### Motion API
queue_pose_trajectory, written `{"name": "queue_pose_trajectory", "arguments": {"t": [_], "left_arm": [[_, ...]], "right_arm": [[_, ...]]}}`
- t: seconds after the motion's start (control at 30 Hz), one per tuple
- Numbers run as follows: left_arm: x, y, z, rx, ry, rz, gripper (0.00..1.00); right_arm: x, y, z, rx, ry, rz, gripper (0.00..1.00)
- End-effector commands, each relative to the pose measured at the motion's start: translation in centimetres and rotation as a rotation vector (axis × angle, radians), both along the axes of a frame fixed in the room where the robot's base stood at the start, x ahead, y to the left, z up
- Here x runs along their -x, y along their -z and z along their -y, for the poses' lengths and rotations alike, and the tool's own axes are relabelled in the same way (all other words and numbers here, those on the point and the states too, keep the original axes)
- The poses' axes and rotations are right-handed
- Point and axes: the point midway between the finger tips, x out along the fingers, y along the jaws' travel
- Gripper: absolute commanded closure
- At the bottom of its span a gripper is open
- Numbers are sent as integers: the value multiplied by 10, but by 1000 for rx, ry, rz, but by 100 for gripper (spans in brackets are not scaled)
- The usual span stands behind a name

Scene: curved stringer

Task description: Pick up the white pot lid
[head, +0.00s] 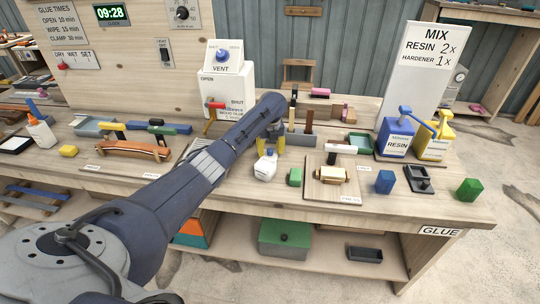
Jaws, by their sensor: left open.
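My right gripper is not in view.
Blue resin (395,137) and yellow hardener (436,142) containers stand at the right. A curved wooden piece (133,150) lies at the left.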

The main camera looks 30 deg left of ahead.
Motion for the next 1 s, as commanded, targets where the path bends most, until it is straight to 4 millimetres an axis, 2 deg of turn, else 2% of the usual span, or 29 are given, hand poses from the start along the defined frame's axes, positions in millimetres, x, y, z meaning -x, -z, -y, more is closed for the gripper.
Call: {"name": "queue_pose_trajectory", "arguments": {"t": [0.27,0.3,0.73,1.0], "left_arm": [[0,3,0,-1,1,-1,51],[0,3,0,0,1,0,48],[0,2,-1,0,1,0,98],[0,2,-1,0,0,0,100]], "right_arm": [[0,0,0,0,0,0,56],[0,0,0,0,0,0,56],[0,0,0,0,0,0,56],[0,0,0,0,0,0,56]]}}
